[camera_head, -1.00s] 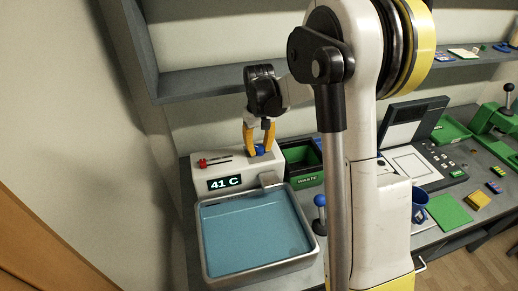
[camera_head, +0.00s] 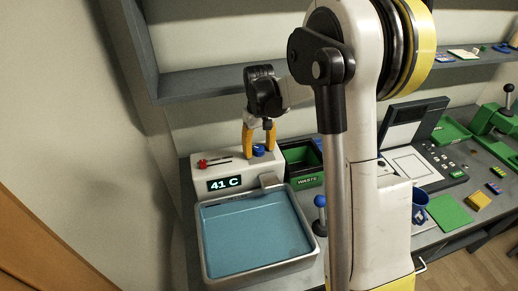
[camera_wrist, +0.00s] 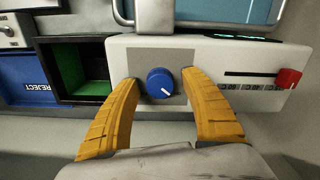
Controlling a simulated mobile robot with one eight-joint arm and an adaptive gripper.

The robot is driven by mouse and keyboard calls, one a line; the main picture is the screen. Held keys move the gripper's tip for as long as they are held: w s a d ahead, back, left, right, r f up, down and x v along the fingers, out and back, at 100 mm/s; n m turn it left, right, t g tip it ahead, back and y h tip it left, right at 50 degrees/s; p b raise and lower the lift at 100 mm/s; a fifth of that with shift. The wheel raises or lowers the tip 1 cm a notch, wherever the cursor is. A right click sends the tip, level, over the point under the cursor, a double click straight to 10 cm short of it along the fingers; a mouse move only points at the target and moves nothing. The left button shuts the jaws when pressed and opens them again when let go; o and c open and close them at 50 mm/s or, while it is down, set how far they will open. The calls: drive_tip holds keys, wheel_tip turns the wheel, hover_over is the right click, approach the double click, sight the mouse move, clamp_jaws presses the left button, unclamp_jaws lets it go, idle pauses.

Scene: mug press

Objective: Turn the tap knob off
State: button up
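The tap knob (camera_wrist: 160,83) is a round blue dial with a white pointer line, set on the top of the white tap unit (camera_wrist: 215,60). In the head view the knob (camera_head: 259,150) shows at the unit's right end, partly beside a finger. My gripper (camera_wrist: 160,105) is open, its two yellow fingers standing apart on either side of the knob with gaps between. In the head view my gripper (camera_head: 258,150) is above the unit, pointing down. The white pointer points toward the lower right in the wrist view. The unit's display (camera_head: 224,183) reads 41 C.
A red slider (camera_wrist: 288,78) sits at the unit's other end. A basin (camera_head: 255,235) of blue water stands in front. A green WASTE bin (camera_head: 308,181) is to the right, and a blue REJECT bin (camera_wrist: 27,82) shows in the wrist view. A shelf (camera_head: 215,86) runs behind.

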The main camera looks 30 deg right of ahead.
sight(259, 148)
drive_tip(key=shift+r, duration=0.1)
wheel_tip(259, 148, up, 12)
idle(0.4)
idle(0.3)
drive_tip(key=s+a+f+t+b, duration=0.3)
drive_tip(key=s+a, duration=0.3)
drive_tip(key=s, duration=0.5)
drive_tip(key=s+a+f+t+b, duration=0.4)
drive_tip(key=s+a+f+b, duration=0.1)
drive_tip(key=s, duration=0.5)
drive_tip(key=shift+s+a+f+b, duration=0.35)
drive_tip(key=shift+s+f+b, duration=0.05)
drive_tip(key=shift+f+b, duration=0.25)
